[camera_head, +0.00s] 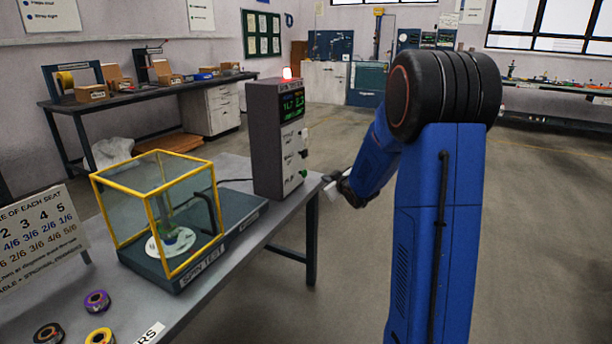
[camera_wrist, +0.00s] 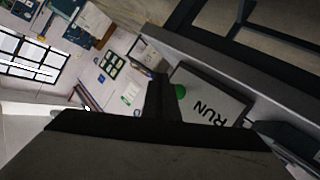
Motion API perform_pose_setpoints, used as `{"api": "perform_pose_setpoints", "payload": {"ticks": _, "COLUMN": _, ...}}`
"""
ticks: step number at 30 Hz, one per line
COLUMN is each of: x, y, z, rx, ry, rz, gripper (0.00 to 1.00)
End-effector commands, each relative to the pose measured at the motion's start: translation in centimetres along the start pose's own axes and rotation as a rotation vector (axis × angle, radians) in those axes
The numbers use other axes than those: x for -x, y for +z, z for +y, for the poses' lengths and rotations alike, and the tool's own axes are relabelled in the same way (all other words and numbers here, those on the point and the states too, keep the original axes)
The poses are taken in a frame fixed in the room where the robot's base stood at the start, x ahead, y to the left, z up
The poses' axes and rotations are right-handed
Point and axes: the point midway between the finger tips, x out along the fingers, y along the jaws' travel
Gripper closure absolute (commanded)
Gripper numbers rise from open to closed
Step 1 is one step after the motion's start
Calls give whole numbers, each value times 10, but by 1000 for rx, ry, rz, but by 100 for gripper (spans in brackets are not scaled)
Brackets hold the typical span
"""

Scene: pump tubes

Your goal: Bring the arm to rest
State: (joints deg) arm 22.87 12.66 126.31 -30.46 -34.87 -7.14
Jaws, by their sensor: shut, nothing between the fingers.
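My blue arm (camera_head: 437,230) rises at the right of the head view, its elbow bent, and its forearm (camera_head: 376,150) slopes down to the left. My gripper (camera_head: 335,188) is beside the right side of the grey control tower, over the table's right edge; whether it touches the tower cannot be told. In the wrist view my gripper (camera_wrist: 160,95) is shut and empty. The tower's face with a green button (camera_wrist: 180,91) and the word RUN (camera_wrist: 209,112) shows just right of the fingers.
A yellow-framed clear box (camera_head: 155,205) stands on the spin test base (camera_head: 240,216). Tape-like rings (camera_head: 97,301) lie on the table (camera_head: 215,300) at front left. The floor (camera_head: 545,200) right of my arm is clear.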

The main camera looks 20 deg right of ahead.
Motion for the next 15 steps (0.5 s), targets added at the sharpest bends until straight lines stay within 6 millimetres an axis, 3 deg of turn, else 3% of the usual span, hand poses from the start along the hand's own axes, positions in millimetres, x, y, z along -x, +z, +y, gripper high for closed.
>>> {"api": "perform_pose_setpoints", "payload": {"ticks": 11, "x": 1, "y": -1, "z": 0, "rx": 0, "ry": 0, "rz": -1, "gripper": 100}}
{"api": "perform_pose_setpoints", "payload": {"ticks": 15, "x": 13, "y": -8, "z": -3, "rx": -8, "ry": 4, "rz": -24, "gripper": 100}}
